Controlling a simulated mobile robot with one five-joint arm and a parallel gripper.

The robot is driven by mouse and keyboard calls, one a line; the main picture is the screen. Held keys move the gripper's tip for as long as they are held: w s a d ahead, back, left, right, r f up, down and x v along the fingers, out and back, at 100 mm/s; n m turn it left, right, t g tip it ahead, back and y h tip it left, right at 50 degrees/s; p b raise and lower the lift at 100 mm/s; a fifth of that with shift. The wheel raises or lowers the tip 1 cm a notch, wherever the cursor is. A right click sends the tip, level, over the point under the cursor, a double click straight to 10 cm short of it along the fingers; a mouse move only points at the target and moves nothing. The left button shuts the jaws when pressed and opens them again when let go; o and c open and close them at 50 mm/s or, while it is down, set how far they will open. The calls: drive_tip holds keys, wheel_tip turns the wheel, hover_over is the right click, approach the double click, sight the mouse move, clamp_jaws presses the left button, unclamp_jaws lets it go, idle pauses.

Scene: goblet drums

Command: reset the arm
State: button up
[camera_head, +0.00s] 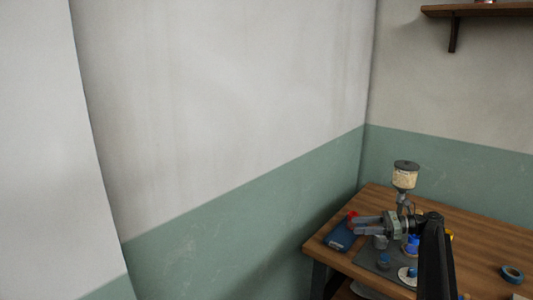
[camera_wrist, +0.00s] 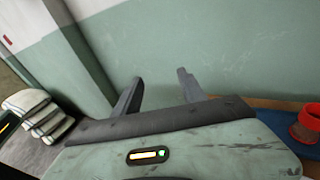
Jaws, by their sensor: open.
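My gripper (camera_head: 358,225) is over the left part of the wooden table in the head view, with its fingers pointing left. In the wrist view my gripper (camera_wrist: 160,76) shows two grey fingers spread apart, with nothing between them. The green wall lies beyond the fingertips. My black arm rises at the lower right of the head view and hides part of the table.
A white folded stack (camera_wrist: 38,112) lies left in the wrist view. A shelf (camera_head: 480,10) hangs above.

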drive_tip(key=s+a+f+n+g+h+p, duration=0.3)
drive_tip(key=s+a, duration=0.4)
drive_tip(key=a, duration=0.6)
drive_tip(key=s+a+f+n+g+h+p, duration=0.15)
drive_tip(key=s+a+f+n+h, duration=0.35)
drive_tip(key=a, duration=0.8)
drive_tip(key=s+d+f+n+h, duration=0.1)
drive_tip(key=s+f+n+h, duration=0.4)
drive_tip(key=s, duration=0.4)
drive_tip(key=s+d+f+n+h, duration=0.1)
drive_tip(key=d+n+h, duration=0.2)
drive_tip(key=d+n, duration=0.5)
drive_tip(key=shift+d+f+t, duration=0.25)
drive_tip(key=shift+f+t, duration=0.05)
drive_tip(key=shift+t, duration=0.15)
